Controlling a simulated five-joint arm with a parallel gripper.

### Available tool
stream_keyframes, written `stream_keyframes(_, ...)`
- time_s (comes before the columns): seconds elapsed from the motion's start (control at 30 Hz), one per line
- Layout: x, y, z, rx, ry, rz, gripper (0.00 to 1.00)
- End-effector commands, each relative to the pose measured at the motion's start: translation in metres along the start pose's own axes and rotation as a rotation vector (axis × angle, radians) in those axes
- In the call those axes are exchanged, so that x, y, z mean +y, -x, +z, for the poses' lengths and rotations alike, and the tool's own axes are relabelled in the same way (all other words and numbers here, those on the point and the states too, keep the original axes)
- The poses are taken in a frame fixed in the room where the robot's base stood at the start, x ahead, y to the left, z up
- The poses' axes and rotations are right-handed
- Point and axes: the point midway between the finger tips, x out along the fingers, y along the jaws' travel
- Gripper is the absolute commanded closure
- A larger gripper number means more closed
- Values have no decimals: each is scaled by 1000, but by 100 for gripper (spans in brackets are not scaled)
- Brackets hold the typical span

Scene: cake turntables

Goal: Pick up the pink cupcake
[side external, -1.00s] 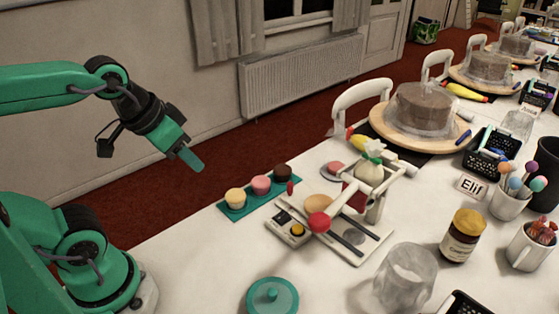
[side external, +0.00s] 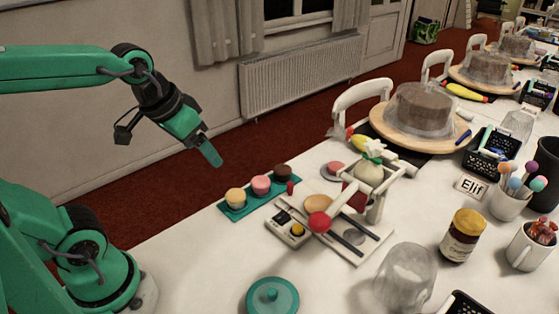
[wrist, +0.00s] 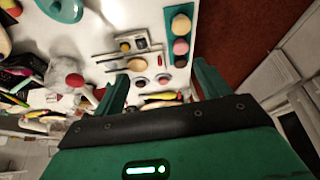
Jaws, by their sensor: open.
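The pink cupcake (side external: 261,185) stands in the middle of a teal tray (side external: 232,215), between a yellow cupcake (side external: 235,198) and a dark brown cupcake (side external: 282,172). In the wrist view the pink cupcake (wrist: 181,47) shows near the top, right of centre, in the same row. My gripper (side external: 211,153) is in the air above and to the left of the tray in the side view, apart from the cupcakes. In the wrist view my gripper (wrist: 160,88) has its two teal fingers spread, with nothing held between them.
A white press-like device with a red knob (side external: 319,222) stands right of the tray. A teal lid (side external: 272,297) lies in front. A glass jar (side external: 405,275), a brown jar (side external: 463,235) and a cake on a turntable (side external: 385,128) are farther right. The table is clear left of the lid.

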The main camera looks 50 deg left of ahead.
Motion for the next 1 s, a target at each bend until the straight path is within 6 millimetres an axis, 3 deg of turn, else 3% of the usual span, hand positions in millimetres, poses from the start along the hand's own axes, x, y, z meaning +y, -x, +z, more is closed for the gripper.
stream_keyframes(0.47,-13,-51,-63,-153,146,-31,25)
stream_keyframes(1.0,-37,-146,-112,-319,312,-76,25)
